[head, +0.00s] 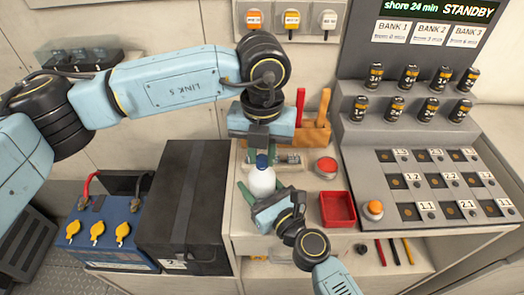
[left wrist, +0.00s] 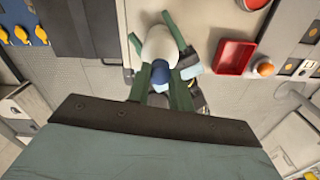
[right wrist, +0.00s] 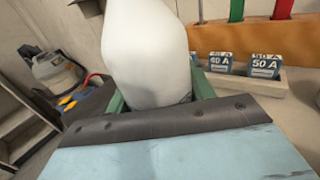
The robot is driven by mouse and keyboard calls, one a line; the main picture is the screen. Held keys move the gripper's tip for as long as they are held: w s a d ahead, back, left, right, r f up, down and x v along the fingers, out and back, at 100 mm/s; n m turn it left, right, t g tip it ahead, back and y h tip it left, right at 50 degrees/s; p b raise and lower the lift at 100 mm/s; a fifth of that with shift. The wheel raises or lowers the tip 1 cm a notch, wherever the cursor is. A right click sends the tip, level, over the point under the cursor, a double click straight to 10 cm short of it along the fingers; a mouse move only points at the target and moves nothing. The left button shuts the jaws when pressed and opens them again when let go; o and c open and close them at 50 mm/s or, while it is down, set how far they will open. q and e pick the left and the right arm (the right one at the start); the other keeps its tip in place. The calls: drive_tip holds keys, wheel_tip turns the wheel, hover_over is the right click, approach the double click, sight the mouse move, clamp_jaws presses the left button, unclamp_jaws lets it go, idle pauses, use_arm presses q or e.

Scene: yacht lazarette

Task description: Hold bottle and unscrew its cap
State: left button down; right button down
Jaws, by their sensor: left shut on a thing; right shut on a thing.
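The white bottle (head: 262,182) stands upright at the front of the counter, its blue cap (head: 262,161) on top. My left gripper (head: 262,157) comes down from above and is shut on the cap. In the left wrist view the blue cap (left wrist: 160,73) sits between the green fingers, with the white bottle (left wrist: 160,44) beyond. My right gripper (head: 262,190) reaches in from the front and is shut on the bottle's body. In the right wrist view the white bottle (right wrist: 147,50) fills the space between the green fingers. The cap is out of that view.
A red tray (head: 338,209) and a red round button (head: 326,166) are right of the bottle. An orange tool holder (head: 313,135) stands behind. A large black box (head: 184,205) and a blue battery (head: 100,235) are at left. A battery panel (head: 440,185) is at right.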

sight(262, 158)
use_arm(q)
drive_tip(key=n, duration=1.1)
drive_tip(key=shift+r, duration=0.25)
drive_tip(key=shift+r, duration=0.9)
drive_tip(key=shift+r, duration=2)
use_arm(e)
drive_tip(key=shift+c, duration=2.3)
unclamp_jaws()
